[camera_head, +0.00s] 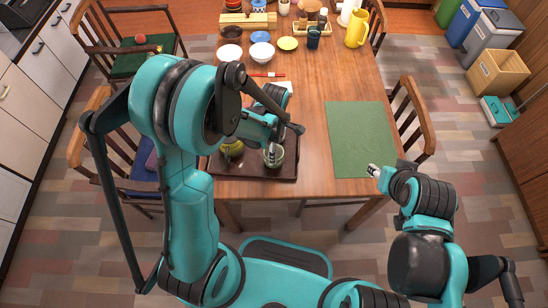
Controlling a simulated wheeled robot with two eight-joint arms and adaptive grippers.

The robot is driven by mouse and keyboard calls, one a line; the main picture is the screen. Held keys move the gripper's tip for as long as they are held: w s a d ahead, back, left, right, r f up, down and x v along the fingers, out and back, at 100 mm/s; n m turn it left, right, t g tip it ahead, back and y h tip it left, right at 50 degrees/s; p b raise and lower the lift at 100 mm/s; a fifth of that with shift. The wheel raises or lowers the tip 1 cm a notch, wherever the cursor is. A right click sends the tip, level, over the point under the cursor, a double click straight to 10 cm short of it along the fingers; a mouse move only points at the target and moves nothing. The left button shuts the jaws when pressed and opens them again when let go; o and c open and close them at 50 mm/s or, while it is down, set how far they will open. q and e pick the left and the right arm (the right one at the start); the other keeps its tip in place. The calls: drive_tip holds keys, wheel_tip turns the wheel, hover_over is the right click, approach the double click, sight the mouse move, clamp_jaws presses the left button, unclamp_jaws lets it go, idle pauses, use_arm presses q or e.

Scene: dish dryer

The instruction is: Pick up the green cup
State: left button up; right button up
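A pale green cup (273,157) stands on the dark brown tray (258,172) at the near left of the table. My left gripper (272,148) points down at this cup, with its tip at or inside the rim; I cannot tell whether it touches. The arm and gripper hide part of the cup, and the finger gap is too small to make out. A yellow-green cup or bowl (232,149) sits to the left on the tray, partly behind my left arm. My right gripper (372,170) is by the near edge of the green mat, away from the cups; its finger gap is unclear.
A bare green mat (360,138) lies on the right of the wooden table (311,150). White bowls (261,52), a yellow plate (288,43), a dark teal cup (313,38) and a yellow pitcher (357,28) stand toward the back. Chairs flank the table.

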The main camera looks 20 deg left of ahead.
use_arm(q)
wheel_tip(320, 180, down, 5)
drive_tip(key=shift+b, duration=1.2)
drive_tip(key=shift+s+r, duration=0.1)
drive_tip(key=shift+c, duration=0.3)
drive_tip(key=c, duration=1)
drive_tip(key=shift+c, duration=0.2)
